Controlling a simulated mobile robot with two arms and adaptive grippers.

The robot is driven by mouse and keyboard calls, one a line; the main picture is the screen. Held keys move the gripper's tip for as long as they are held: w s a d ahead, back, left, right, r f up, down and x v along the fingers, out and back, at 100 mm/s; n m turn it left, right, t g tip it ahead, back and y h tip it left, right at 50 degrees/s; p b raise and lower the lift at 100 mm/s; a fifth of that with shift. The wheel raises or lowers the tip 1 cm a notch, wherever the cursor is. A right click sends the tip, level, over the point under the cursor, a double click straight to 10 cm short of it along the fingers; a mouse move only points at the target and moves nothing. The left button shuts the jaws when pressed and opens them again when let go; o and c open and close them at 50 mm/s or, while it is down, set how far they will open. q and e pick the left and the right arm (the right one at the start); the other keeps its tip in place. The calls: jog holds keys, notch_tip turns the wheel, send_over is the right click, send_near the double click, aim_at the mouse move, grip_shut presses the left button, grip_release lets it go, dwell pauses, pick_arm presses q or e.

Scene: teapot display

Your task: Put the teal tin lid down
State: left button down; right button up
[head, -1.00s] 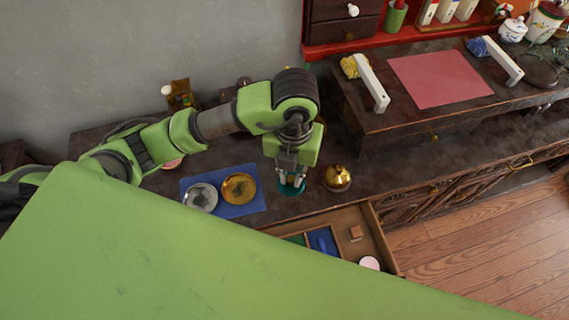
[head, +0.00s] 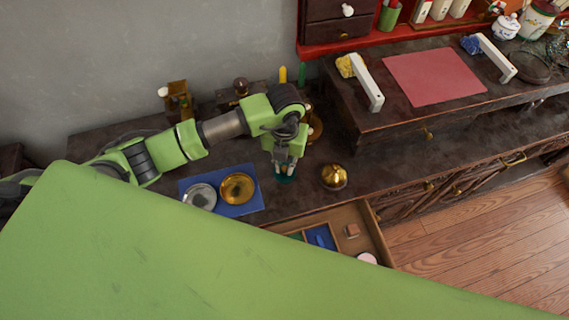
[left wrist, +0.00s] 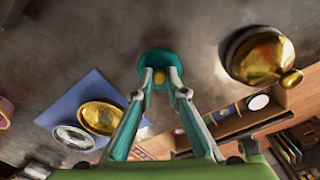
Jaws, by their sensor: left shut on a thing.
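My left gripper (head: 285,169) is shut on the teal tin lid (head: 286,179), with its fingers pointing down over the dark counter. In the left wrist view the lid (left wrist: 157,56) is a round teal piece with a small gold knob (left wrist: 160,76). The fingertips (left wrist: 160,84) are on either side of the knob. The lid is between the blue mat and a brass dome. The gripper partly hides it in the head view. I cannot tell whether its underside touches the counter. My right gripper is not in view.
A blue mat (head: 247,207) with a silver dish (head: 200,196) and a gold dish (head: 237,188) lies left of the lid. The brass dome (head: 334,177) stands to the right. An open drawer (head: 368,231) juts out in front. Bare counter surrounds the lid.

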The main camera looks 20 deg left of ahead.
aim_at(285, 168)
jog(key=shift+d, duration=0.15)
pick_arm(q)
jog(key=shift+f, duration=0.1)
jog(key=c, duration=2)
grip_release()
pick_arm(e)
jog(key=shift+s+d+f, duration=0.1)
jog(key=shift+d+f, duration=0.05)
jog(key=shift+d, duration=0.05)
pick_arm(q)
notch_tip(285, 168, up, 12)
jog(key=shift+r+b, duration=0.15)
jog(key=shift+b, duration=0.3)
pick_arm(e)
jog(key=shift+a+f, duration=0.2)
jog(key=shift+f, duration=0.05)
